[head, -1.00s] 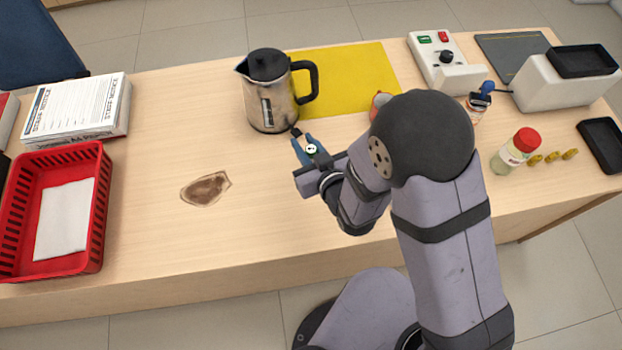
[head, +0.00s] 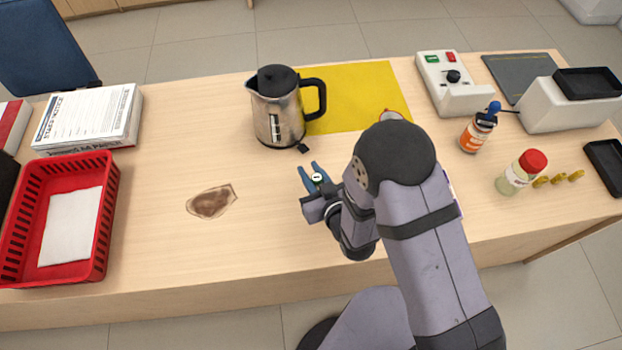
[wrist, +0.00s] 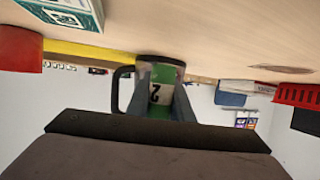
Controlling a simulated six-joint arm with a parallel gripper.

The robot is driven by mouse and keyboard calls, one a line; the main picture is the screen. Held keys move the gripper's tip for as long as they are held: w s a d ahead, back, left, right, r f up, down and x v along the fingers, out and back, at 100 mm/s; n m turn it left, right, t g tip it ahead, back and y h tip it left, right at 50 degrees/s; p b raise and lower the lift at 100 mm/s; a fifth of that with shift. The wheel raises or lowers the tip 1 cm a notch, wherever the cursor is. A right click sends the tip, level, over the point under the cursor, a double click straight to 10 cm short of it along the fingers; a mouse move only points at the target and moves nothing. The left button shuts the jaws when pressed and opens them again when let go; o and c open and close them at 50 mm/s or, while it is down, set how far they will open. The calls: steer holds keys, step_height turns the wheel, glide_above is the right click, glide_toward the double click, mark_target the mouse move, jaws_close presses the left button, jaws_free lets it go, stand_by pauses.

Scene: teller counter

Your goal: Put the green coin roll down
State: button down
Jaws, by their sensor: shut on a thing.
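My gripper (head: 315,175) has blue fingers and is over the middle of the counter, just in front of the kettle. It is shut on the green coin roll (wrist: 160,76), which shows between the fingers in the wrist view with a white label marked 2. In the head view only a small dark green and white end of the roll (head: 318,177) shows between the fingers. I cannot tell whether the roll touches the counter.
A steel kettle (head: 275,115) stands behind my gripper, by a yellow mat (head: 365,85). A brown stain (head: 211,202) lies to the left, then a red basket (head: 108,220). Bottles stand right of my arm. The counter (head: 240,255) left of my gripper is mostly clear.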

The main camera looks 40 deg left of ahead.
mark_target(316, 175)
steer(key=shift+f, duration=2.05)
steer(key=shift+f, duration=0.15)
steer(key=c, duration=1.6)
jaws_free()
steer(key=shift+o, duration=0.2)
steer(key=shift+s+d+r+p, duration=0.1)
steer(key=shift+r+p, duration=0.15)
steer(key=shift+p, duration=0.05)
steer(key=shift+s+d+r+p, duration=0.35)
steer(key=shift+d+r+p, duration=0.05)
steer(key=shift+d+r, duration=0.2)
steer(key=shift+s+d+r+p, duration=0.3)
steer(key=shift+d+r+p, duration=0.15)
steer(key=shift+d, duration=0.1)
step_height(316, 175, up, 4)
steer(key=p, duration=0.3)
steer(key=shift+r, duration=0.25)
steer(key=shift+r+p, duration=0.7)
